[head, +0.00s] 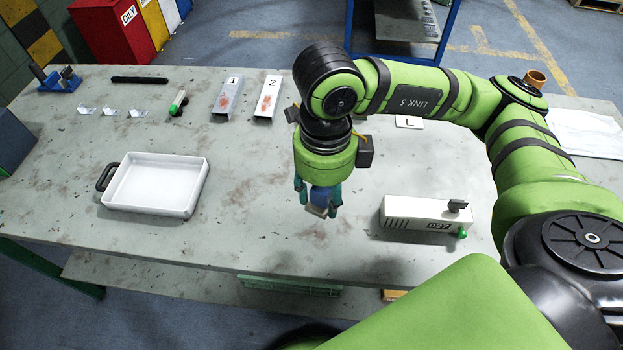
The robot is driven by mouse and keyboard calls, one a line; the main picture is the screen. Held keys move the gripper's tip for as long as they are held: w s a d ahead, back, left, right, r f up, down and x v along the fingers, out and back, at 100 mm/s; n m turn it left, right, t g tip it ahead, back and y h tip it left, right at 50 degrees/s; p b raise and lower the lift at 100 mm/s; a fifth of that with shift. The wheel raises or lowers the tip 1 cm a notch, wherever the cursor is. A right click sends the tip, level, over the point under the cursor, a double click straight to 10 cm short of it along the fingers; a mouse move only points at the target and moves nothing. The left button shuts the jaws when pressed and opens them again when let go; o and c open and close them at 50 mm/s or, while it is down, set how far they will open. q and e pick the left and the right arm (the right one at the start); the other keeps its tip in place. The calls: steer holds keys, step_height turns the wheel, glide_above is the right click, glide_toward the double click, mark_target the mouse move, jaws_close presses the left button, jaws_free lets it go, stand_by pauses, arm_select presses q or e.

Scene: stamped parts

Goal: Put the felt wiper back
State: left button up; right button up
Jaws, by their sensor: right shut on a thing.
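My right gripper (318,206) points down over the middle of the bench, its teal fingers shut on a small blue block with a greyish lower face (318,208). This block looks like the felt wiper; the fingers hide much of it. It seems to hang above the bench top, but the height is hard to tell. A blue holder (57,80) stands at the far left back of the bench; I cannot tell whether it is the wiper's place. My left gripper is not in view.
A white tray (152,186) with a black handle is at left. Grey channels marked 1 (226,100) and 2 (265,100) lie behind, beside a green-and-white tool (177,103). Bench space around the gripper is clear.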

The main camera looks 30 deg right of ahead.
steer(key=shift+d+f, duration=0.1)
steer(key=p, duration=0.3)
glide_above(278, 203)
step_height(278, 203, down, 7)
steer(key=shift+r, duration=0.1)
step_height(278, 203, down, 4)
steer(key=shift+r+p, duration=0.1)
steer(key=shift+p, duration=0.25)
steer(key=shift+f, duration=0.2)
steer(key=shift+f+b, duration=0.15)
steer(key=shift+b, duration=0.2)
steer(key=o, duration=1.1)
